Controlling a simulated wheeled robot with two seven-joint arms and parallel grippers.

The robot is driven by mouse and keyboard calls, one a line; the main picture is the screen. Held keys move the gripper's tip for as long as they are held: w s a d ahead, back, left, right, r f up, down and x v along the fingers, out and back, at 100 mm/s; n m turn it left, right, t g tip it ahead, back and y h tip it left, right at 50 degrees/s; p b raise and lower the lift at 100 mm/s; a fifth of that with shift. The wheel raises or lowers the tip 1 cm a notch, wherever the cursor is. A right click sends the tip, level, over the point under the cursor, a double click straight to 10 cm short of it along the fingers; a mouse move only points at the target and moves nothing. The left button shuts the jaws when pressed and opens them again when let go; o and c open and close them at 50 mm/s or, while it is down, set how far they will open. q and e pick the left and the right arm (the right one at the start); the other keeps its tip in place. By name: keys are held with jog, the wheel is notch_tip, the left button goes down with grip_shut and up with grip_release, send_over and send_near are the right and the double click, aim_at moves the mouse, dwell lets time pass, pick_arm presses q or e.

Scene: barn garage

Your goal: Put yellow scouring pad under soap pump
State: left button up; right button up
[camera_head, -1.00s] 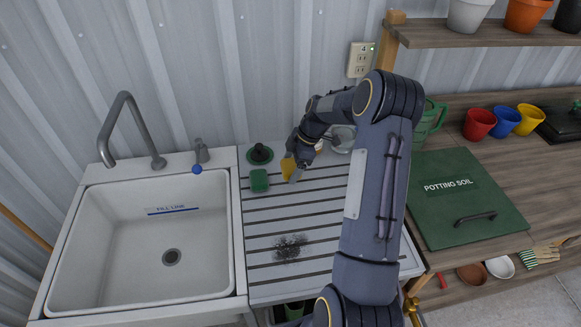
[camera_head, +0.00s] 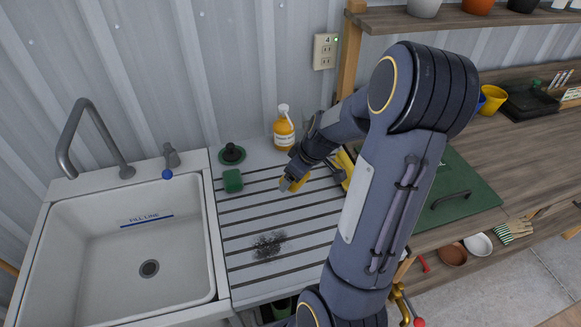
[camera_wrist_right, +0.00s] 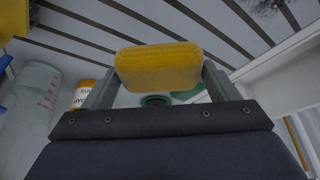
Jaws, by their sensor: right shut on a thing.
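The yellow scouring pad (camera_wrist_right: 158,66) is held between both fingers of my right gripper (camera_wrist_right: 160,85). In the head view the pad (camera_head: 301,179) shows partly behind the finger of my right gripper (camera_head: 292,183), over the ribbed drainboard. The soap pump (camera_head: 284,130), an amber bottle with a white pump head, stands upright at the back of the drainboard, behind my gripper and apart from the pad. Part of the bottle, with its SOAP label, also shows in the right wrist view (camera_wrist_right: 83,96). My left gripper is out of view.
A green sponge (camera_head: 232,180) and a dark green round object (camera_head: 232,154) are left of the soap pump. The sink (camera_head: 145,215) is further left.

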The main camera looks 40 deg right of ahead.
jog(key=d+m, duration=0.1)
jog(key=m, duration=0.1)
jog(key=m+h, duration=0.1)
jog(key=shift+s+d+f+m, duration=0.2)
jog(key=shift+d+f+m, duration=0.15)
jog(key=shift+d+m, duration=0.05)
jog(key=m, duration=0.1)
jog(key=d+m+h, duration=0.1)
jog(key=m, duration=0.1)
jog(key=shift+s+d+f+g+h+b, duration=0.1)
jog(key=shift+s+d+g+h+b, duration=0.2)
jog(key=shift+d+h+b, duration=0.1)
jog(key=shift+w+d+f+m, duration=0.15)
jog(key=shift+m, duration=0.25)
jog(key=w+d+f, duration=0.1)
jog(key=w, duration=0.2)
jog(key=w+d+f, duration=0.2)
jog(key=w, duration=0.1)
jog(key=w+d+f, duration=0.2)
jog(key=w, duration=0.1)
jog(key=shift+f, duration=0.1)
jog(key=w+d+f, duration=0.1)
jog(key=w+f+p, duration=0.1)
jog(key=w, duration=0.1)
jog(key=shift+d+f, duration=0.3)
jog(key=shift+d, duration=0.05)
jog(key=shift+r, duration=0.1)
